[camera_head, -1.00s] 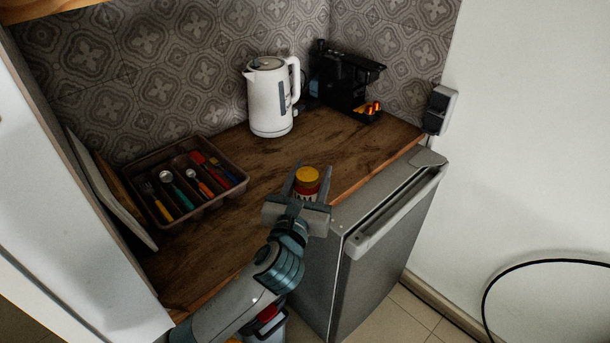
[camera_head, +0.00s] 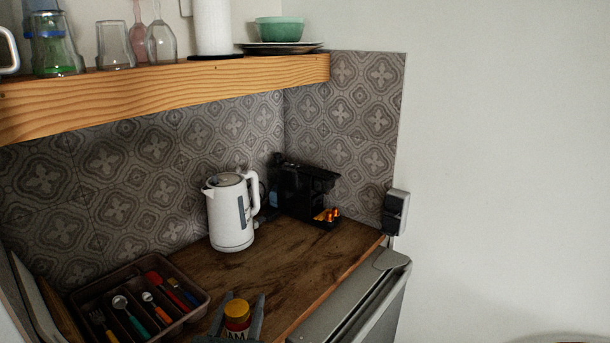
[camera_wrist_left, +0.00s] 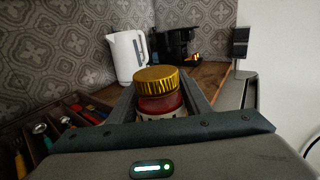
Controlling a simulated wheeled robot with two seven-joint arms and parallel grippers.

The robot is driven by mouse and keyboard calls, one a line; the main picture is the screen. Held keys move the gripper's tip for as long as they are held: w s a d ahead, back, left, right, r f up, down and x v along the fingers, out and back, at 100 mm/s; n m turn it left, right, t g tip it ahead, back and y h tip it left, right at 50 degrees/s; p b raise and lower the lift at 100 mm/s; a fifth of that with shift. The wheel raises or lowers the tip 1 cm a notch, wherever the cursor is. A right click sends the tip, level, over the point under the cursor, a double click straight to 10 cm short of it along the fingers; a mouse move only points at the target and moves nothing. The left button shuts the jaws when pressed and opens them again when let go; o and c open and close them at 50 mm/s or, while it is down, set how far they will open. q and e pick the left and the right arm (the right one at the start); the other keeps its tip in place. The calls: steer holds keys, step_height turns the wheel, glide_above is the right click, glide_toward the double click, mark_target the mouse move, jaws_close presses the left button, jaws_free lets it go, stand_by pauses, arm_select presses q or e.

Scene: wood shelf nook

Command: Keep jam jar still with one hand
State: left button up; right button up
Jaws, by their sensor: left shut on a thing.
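The jam jar (camera_head: 237,321) has a yellow-gold lid, a red body and a pale label with dark letters. It stands upright at the front of the wooden counter, low in the head view. My left gripper (camera_head: 239,307) is shut on the jar, with one finger on each side. The left wrist view shows the jar (camera_wrist_left: 160,95) between the two fingers (camera_wrist_left: 160,100), its gold lid toward the camera. The lower part of the jar is hidden by the gripper body. My right gripper is not in view.
A cutlery tray (camera_head: 206,297) lies left of the jar. A white kettle (camera_head: 230,215) and a black coffee machine (camera_head: 303,187) stand behind. A wooden shelf (camera_head: 170,95) with glasses and a green bowl (camera_head: 279,29) hangs above. The counter (camera_head: 270,262) between jar and kettle is clear.

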arm_select(q)
steer(key=s+a+y, duration=0.1)
steer(key=s+a, duration=0.4)
steer(key=a, duration=0.1)
steer(key=shift+a+r, duration=0.3)
steer(key=shift+r, duration=0.15)
steer(key=w+d+r, duration=0.1)
steer(key=d+r, duration=0.5)
steer(key=d, duration=0.4)
steer(key=w+d+r, duration=0.1)
steer(key=d+r, duration=0.5)
steer(key=d, duration=0.4)
steer(key=shift+d+r, duration=0.25)
steer(key=shift+w, duration=0.1)
jaws_close()
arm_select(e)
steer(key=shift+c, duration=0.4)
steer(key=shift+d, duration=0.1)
